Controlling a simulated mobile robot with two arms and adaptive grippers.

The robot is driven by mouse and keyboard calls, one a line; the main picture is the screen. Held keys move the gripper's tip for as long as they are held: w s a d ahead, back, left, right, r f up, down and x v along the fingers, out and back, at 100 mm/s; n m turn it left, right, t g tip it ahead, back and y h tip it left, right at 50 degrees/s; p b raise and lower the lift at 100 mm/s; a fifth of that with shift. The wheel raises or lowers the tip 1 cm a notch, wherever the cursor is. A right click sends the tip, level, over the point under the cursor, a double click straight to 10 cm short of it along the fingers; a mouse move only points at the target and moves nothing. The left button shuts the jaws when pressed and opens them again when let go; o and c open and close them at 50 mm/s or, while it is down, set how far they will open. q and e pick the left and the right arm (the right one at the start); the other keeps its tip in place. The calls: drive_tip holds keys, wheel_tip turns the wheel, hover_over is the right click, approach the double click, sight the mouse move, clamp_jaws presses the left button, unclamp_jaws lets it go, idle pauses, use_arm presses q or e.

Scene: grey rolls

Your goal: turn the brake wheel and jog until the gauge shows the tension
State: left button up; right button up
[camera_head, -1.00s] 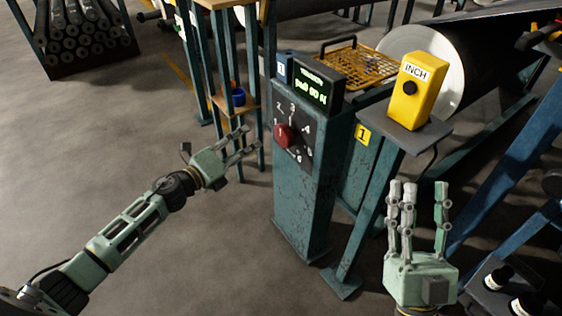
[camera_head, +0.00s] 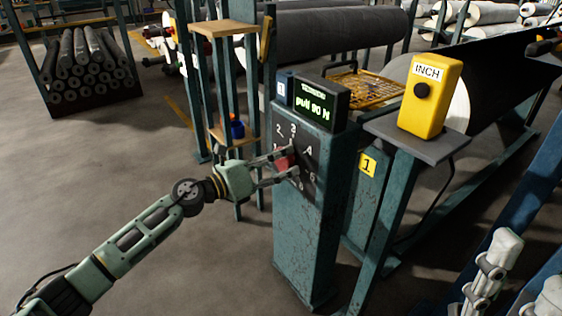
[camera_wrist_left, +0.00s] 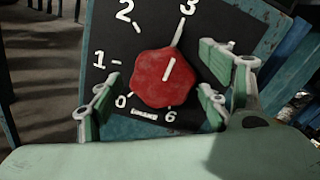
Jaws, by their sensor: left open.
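The red brake wheel (camera_head: 283,163) is on the black numbered dial of a teal post. In the left wrist view the wheel (camera_wrist_left: 160,85) fills the middle, its white mark pointing up and slightly right, toward the 3. My left gripper (camera_head: 292,161) is open with fingers on both sides of the wheel; contact is unclear. The gauge (camera_head: 318,104) above the dial has green text that seems to read "pull 90 N". The yellow INCH box (camera_head: 430,97) with a black button stands on a shelf to the right.
A large dark roll (camera_head: 480,95) lies behind the INCH box. A yellow mesh tray (camera_head: 365,88) is behind the gauge. A wooden-topped stand (camera_head: 222,29) is behind my left gripper. A rack of grey rolls (camera_head: 92,70) is at the far left. The floor at left is clear.

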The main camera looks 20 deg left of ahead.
use_arm(q)
drive_tip(key=shift+w+d, duration=0.35)
drive_tip(key=shift+w, duration=0.1)
drive_tip(key=c, duration=1.2)
